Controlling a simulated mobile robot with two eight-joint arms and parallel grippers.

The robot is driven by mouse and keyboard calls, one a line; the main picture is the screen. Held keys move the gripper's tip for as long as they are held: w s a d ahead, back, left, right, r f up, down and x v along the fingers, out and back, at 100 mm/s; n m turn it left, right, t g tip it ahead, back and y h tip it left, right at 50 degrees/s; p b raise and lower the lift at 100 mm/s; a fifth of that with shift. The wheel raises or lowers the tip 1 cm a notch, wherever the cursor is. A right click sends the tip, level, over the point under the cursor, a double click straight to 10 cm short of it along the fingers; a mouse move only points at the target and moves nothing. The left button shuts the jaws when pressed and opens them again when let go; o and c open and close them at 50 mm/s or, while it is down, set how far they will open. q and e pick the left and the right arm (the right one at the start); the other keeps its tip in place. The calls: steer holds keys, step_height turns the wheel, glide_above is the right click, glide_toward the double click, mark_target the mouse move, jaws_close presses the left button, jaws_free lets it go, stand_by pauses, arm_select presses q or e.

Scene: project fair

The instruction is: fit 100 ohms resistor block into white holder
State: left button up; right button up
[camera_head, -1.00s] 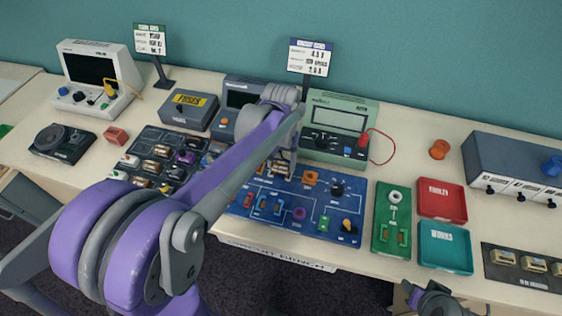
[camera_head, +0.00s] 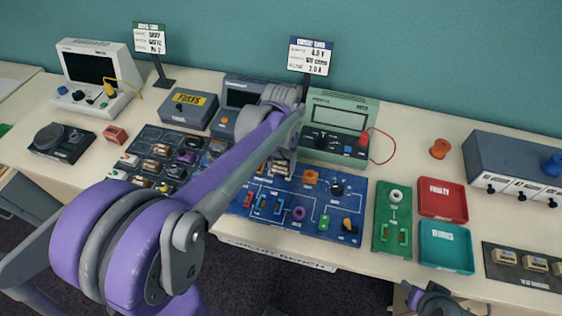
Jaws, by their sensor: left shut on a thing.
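My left gripper (camera_head: 284,161) points down over the top of the blue circuit board (camera_head: 262,228). It is shut on a small beige and brown block (camera_head: 277,168), likely the resistor block; its label is too small to read. The block is at the board's upper middle; I cannot tell whether it is seated or just above the surface. The white holder cannot be made out; the gripper and arm cover that part of the board. My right gripper (camera_head: 432,299) is at the bottom edge, in front of the table, partly cut off.
A dark tray of component blocks (camera_head: 143,143) lies left of the board, partly behind my arm. A green multimeter (camera_head: 338,107) stands behind the board. A green board (camera_head: 382,242), red tray (camera_head: 430,211) and teal tray (camera_head: 433,259) are to the right. A sign (camera_head: 310,57) stands behind.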

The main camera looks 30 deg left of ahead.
arm_select(q)
steer(key=shift+f, duration=0.25)
arm_select(e)
steer(key=shift+s+f, duration=0.1)
steer(key=shift+f, duration=0.1)
arm_select(q)
steer(key=o, duration=1.4)
steer(key=shift+r, duration=0.15)
arm_select(e)
steer(key=shift+r, duration=0.1)
arm_select(q)
steer(key=shift+r+p, duration=1.85)
steer(key=shift+r, duration=2.05)
arm_select(e)
step_height(320, 180, up, 6)
steer(key=w, duration=0.2)
steer(key=shift+w+f+t, duration=0.2)
steer(key=shift+w+t, duration=0.1)
steer(key=shift+s, duration=0.1)
